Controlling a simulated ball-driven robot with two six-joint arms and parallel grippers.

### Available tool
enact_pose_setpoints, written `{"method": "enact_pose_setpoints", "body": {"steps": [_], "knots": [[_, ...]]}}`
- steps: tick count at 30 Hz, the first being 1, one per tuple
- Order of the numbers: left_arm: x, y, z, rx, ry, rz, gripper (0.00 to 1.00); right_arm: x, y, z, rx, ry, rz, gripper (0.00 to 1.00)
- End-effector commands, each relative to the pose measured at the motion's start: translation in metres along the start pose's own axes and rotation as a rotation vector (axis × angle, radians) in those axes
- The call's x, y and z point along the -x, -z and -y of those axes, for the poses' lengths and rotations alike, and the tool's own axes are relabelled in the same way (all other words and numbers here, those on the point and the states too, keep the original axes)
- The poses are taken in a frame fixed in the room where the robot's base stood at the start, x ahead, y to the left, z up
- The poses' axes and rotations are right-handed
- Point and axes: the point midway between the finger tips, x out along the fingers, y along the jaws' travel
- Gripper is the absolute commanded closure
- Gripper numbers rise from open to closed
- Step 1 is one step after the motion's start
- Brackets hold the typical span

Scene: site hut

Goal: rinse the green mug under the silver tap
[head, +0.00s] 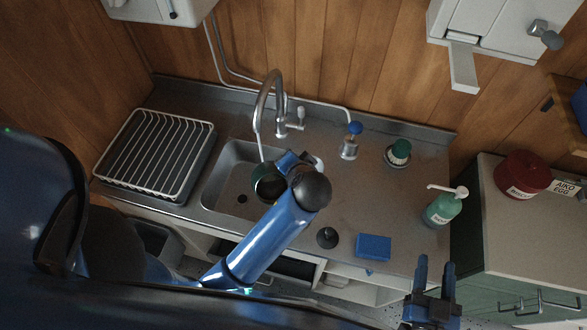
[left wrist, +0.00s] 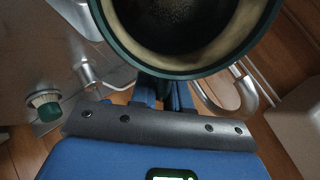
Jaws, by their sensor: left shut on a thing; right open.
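The green mug (head: 266,186) is over the sink (head: 218,178), its mouth showing dark. My left gripper (head: 290,160) is shut on it, partly hidden behind my own wrist. In the left wrist view the mug (left wrist: 112,38) shows a dark green rim and a brownish inside, with my left gripper's fingers (left wrist: 162,96) against its side. The silver tap (head: 270,94) arches over the sink. A thin pale streak, like running water, drops from its spout to the mug. I cannot tell exactly where it lands. My right gripper (head: 435,277) is open and empty at the front right.
A drying rack (head: 158,150) stands left of the sink. The counter's middle is clear.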

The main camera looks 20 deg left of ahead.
Motion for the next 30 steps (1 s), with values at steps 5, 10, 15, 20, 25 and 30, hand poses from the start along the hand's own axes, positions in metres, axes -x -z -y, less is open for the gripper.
{"method": "enact_pose_setpoints", "body": {"steps": [5,10,15,20,25,30], "knots": [[-0.015,0.004,0.006,0.004,0.002,-0.001,1.0,0.0,-0.009,0.0,0.0,0.0,0.0,0.53],[-0.028,0.008,0.012,0.004,0.001,0.0,1.0,0.0,-0.017,0.0,0.0,0.0,0.0,0.53],[-0.04,0.012,0.018,0.004,0.002,-0.001,1.0,-0.001,-0.024,0.0,0.0,0.0,0.0,0.53],[-0.05,0.017,0.025,0.001,0.002,0.0,1.0,0.0,-0.02,0.0,0.0,0.0,0.0,0.53],[-0.061,0.021,0.03,0.002,0.001,0.0,1.0,0.0,-0.02,0.0,0.0,0.0,0.0,0.53],[-0.069,0.024,0.034,0.001,0.002,-0.001,1.0,0.0,-0.019,0.0,0.0,0.0,0.0,0.53]]}}
